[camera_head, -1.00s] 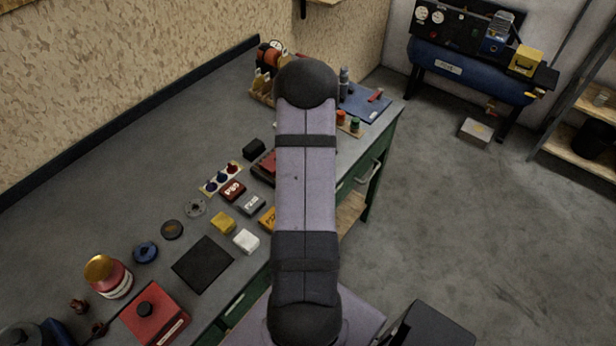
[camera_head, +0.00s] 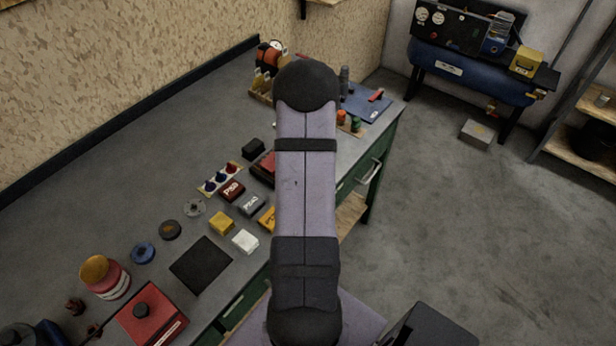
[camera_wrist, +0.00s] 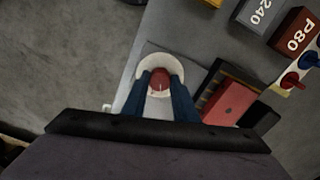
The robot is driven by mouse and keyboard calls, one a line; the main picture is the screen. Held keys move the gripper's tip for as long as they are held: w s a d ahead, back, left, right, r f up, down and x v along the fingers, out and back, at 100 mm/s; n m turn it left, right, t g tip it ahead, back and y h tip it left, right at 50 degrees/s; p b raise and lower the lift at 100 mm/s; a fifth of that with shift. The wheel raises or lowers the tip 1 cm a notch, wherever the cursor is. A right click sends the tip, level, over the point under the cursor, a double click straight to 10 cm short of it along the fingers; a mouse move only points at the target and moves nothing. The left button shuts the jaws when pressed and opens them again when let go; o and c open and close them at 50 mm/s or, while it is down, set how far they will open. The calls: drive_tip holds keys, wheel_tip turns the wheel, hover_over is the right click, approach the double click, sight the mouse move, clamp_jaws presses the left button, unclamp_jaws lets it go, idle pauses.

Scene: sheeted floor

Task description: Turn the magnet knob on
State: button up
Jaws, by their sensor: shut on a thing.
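The red knob (camera_wrist: 159,80) shows in the wrist view, in the middle of a round white dial (camera_wrist: 147,68). A small pale mark is on the knob's top. The dial sits on a grey surface. My gripper (camera_wrist: 160,87) has its two blue fingers around the red knob, one on each side, and is shut on it. The lower part of the dial is hidden between and behind the fingers. In the head view my arm covers the knob and my gripper, so neither can be seen there.
A red-and-black box (camera_wrist: 235,103) lies close right of the fingers. Sanding blocks marked 240 (camera_wrist: 258,12) and P80 (camera_wrist: 294,32) are further up right. In the head view, the grey bench (camera_head: 110,190) also holds a black pad (camera_head: 201,265) and a red box (camera_head: 150,313).

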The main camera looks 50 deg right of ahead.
drive_tip(key=m, duration=0.5)
drive_tip(key=shift+m, duration=0.3)
drive_tip(key=shift+r, duration=0.1)
idle(0.3)
drive_tip(key=o, duration=1.1)
drive_tip(key=shift+c, duration=0.2)
drive_tip(key=shift+r+b, duration=1.3)
drive_tip(key=shift+r, duration=2.35)
